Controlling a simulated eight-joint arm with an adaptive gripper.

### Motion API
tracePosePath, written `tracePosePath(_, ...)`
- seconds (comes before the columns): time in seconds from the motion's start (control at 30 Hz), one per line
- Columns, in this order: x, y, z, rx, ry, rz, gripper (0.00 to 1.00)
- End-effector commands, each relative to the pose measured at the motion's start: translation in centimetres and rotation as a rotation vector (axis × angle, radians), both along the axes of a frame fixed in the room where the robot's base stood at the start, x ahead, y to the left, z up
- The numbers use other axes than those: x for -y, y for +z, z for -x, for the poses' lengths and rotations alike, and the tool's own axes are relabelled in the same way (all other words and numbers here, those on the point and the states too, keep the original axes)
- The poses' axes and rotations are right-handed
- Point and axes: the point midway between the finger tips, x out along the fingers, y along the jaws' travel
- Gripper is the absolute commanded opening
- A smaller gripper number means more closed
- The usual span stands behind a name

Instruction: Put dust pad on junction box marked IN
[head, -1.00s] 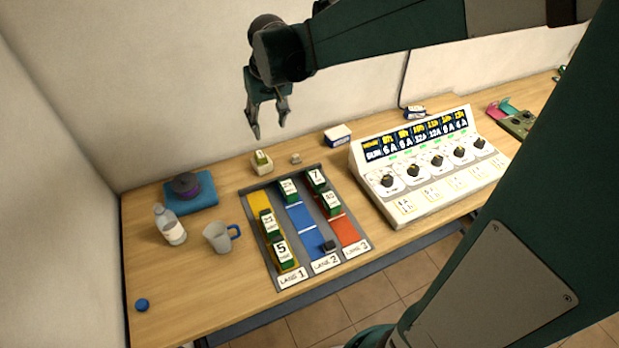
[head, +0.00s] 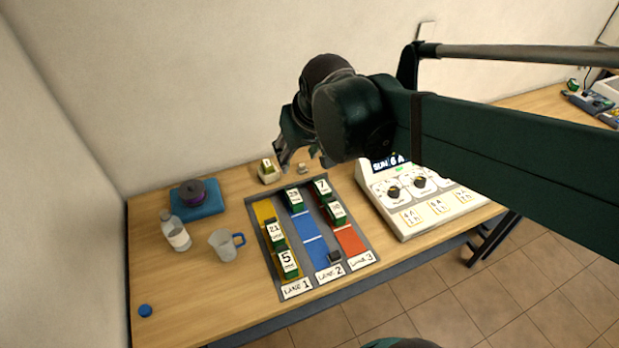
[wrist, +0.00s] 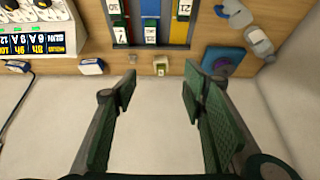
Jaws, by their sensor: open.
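A blue folded pad (head: 207,207), perhaps the dust pad, lies at the back left of the table with a dark purple roll on it. It also shows in the wrist view (wrist: 236,56). No label reading IN is legible. A small white box with a dark blue band (wrist: 92,67) stands at the table's back edge in the wrist view; my arm hides it in the head view. I cannot tell whether it is the junction box. My gripper (head: 304,160) is open and empty, above the table's back edge; its spread fingers also show in the wrist view (wrist: 158,88).
A tray (head: 292,298) with three coloured lanes holds several numbered green blocks. A bottle (head: 172,232), a mug (head: 222,246) and a blue cap (head: 145,311) stand left. A cream holder (head: 268,177) is behind the tray. A dial console (head: 408,226) is right, partly hidden by my arm.

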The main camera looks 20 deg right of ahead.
Motion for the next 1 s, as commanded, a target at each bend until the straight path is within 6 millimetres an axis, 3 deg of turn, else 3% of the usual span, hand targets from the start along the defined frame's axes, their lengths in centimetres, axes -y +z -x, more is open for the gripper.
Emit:
tracePosePath(0.2,0.1,-0.3,3.7,0.044,0.000,0.000,0.42)
tracePosePath(0.6,0.1,-1.6,9.0,0.120,-0.001,0.001,0.42)
tracePosePath(1.0,0.2,-2.2,10.4,0.144,-0.001,0.001,0.42)
